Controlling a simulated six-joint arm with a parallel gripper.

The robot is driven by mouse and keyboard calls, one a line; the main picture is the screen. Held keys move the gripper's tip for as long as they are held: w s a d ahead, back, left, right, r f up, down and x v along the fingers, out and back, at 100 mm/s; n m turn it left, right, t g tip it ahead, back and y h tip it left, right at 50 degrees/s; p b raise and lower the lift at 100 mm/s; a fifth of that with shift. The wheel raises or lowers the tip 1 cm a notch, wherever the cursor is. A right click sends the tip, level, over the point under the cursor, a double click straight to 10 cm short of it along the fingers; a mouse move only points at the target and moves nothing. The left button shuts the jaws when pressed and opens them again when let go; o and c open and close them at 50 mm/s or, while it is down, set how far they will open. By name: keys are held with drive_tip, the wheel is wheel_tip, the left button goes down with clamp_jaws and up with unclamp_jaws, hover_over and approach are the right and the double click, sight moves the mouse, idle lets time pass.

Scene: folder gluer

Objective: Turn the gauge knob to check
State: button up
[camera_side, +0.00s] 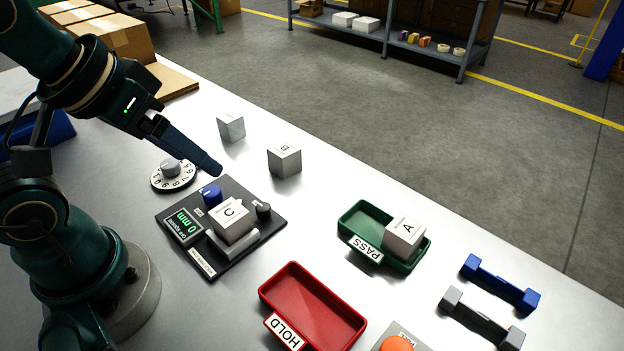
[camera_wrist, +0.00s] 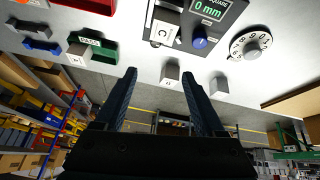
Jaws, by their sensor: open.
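The gauge (camera_side: 181,247) is a dark panel on the bench with a lit display reading 0 mm (camera_side: 184,226). A blue knob (camera_side: 211,194) stands at its back-left corner and a dark grey knob (camera_side: 263,210) at its right. Block C (camera_side: 232,221) sits on the gauge. My gripper (camera_side: 212,166) is in the air above the bench, apart from the gauge and seen edge-on. In the wrist view my gripper (camera_wrist: 159,73) is open and empty, and the blue knob (camera_wrist: 200,42) lies beyond the right finger.
A numbered dial with a grey knob (camera_side: 171,168) is left of the gauge. Block B (camera_side: 284,161) and a plain block (camera_side: 231,127) stand behind it. Block A (camera_side: 404,236) is in the green PASS tray (camera_side: 357,221). The red HOLD tray (camera_side: 312,305) is empty.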

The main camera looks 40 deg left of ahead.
drive_tip(key=w+a+f+n+g, duration=0.3)
drive_tip(key=w+a+f+n, duration=0.15)
drive_tip(key=n, duration=0.35)
drive_tip(key=n+g, duration=0.2)
drive_tip(key=g, duration=0.1)
hover_over(211, 190)
drive_tip(key=f, duration=0.4)
drive_tip(key=shift+w+d+f, duration=0.1)
drive_tip(key=shift+w+d, duration=0.15)
drive_tip(key=shift+d, duration=0.05)
drive_tip(key=shift+s+a+f+n, duration=0.15)
drive_tip(key=shift+s+f+n, duration=0.15)
drive_tip(key=shift+f, duration=2.55)
clamp_jaws()
